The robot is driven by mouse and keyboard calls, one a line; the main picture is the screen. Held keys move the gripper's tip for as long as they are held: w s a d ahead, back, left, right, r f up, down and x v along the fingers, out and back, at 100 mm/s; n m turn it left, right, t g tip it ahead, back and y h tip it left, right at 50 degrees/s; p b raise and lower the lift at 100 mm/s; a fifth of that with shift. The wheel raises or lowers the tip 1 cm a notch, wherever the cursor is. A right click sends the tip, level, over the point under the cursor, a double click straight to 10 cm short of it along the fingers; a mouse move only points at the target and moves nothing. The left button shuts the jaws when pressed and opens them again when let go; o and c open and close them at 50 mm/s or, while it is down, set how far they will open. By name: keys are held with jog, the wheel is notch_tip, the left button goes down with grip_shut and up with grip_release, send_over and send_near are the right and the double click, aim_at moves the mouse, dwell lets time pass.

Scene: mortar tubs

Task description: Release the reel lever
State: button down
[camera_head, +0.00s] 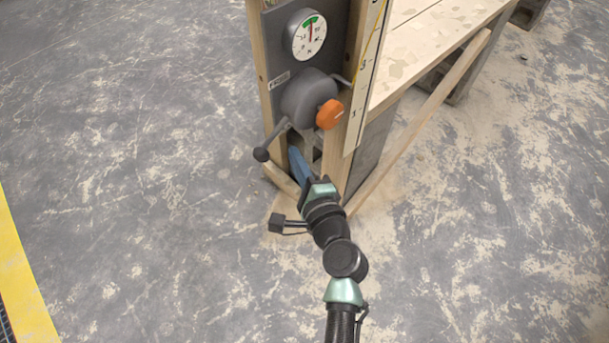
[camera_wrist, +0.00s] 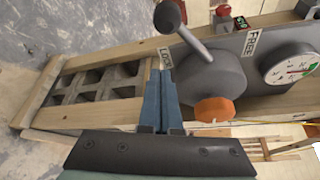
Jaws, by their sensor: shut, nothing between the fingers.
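The reel lever (camera_head: 274,143) is a grey rod with a dark ball knob, sticking out down-left from the grey reel housing (camera_head: 303,97). In the wrist view the lever (camera_wrist: 192,40) points up-left from the housing (camera_wrist: 207,75), between a LOCK label (camera_wrist: 165,58) and a FREE label (camera_wrist: 252,43). My gripper (camera_head: 296,156) is below the housing and right of the lever knob, apart from the knob. Its blue fingers (camera_wrist: 162,90) are shut and empty, with the tips by the LOCK label; whether they touch anything I cannot tell.
An orange knob (camera_head: 329,114) sits on the housing's right side. A round gauge (camera_head: 310,36) is above. Wooden posts and a ruled strip (camera_head: 366,80) flank the panel. Grey blocks (camera_wrist: 95,82) lie at the frame's foot. The floor to the left is clear.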

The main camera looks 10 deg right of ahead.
aim_at(273, 138)
jog(key=shift+s+a+r+p, duration=0.1)
jog(key=shift+a+r+p, duration=0.15)
jog(key=shift+a, duration=0.35)
jog(key=shift+s+a+r+p, duration=0.15)
jog(key=shift+a+p, duration=0.1)
jog(key=shift+a, duration=0.35)
jog(key=shift+a+r+p, duration=0.2)
jog(key=shift+a+p, duration=0.05)
jog(key=shift+a, duration=0.35)
jog(key=shift+r, duration=0.1)
jog(key=shift+s+a+r+p, duration=0.1)
jog(key=shift+r+p, duration=0.05)
jog(key=shift+p, duration=0.7)
